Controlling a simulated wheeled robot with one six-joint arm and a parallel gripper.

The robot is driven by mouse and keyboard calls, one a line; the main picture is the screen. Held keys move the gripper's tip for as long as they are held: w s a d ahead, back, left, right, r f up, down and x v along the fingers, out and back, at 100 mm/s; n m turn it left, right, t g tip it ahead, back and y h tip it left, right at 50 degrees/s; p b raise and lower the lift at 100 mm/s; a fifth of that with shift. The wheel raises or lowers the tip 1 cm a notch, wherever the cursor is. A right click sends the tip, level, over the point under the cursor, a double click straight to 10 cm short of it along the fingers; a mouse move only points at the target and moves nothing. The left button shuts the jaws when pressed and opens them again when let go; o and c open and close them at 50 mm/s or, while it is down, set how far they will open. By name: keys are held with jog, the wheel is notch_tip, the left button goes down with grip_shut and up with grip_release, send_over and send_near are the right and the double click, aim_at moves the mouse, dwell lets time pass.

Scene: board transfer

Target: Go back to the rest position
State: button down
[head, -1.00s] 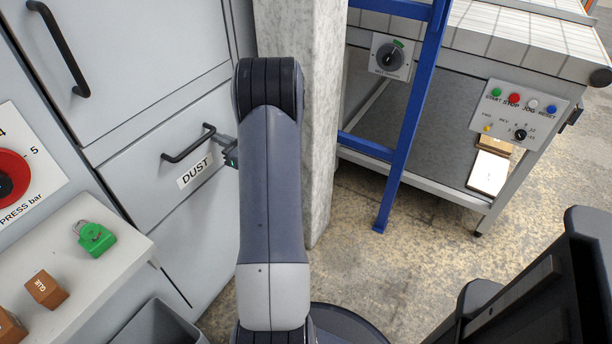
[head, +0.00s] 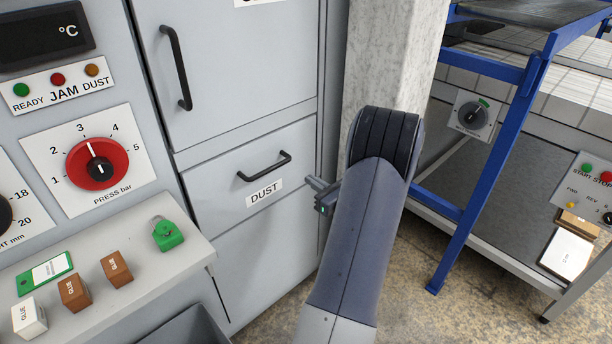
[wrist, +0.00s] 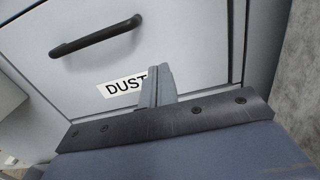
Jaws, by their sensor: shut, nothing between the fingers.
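My gripper (head: 320,190) shows in the head view just right of the DUST drawer (head: 215,212), mostly hidden behind my own arm. In the wrist view its fingers (wrist: 158,84) are together, with nothing between them, and point toward the drawer front. The drawer handle (head: 264,166) is a black bar above the DUST label (head: 264,192). The handle (wrist: 96,36) also shows in the wrist view, up and left of the fingers, apart from them. The drawer looks closed, flush with the cabinet.
A concrete pillar (head: 395,60) stands behind my arm. A blue frame (head: 490,165) and a conveyor bench are at the right. A pale shelf (head: 95,315) at the lower left holds a green padlock (head: 167,234), glue boxes (head: 117,269) and a green card (head: 44,274).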

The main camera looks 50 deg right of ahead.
jog(key=s, duration=0.5)
jog(key=shift+s+a, duration=0.3)
jog(key=shift+w, duration=0.1)
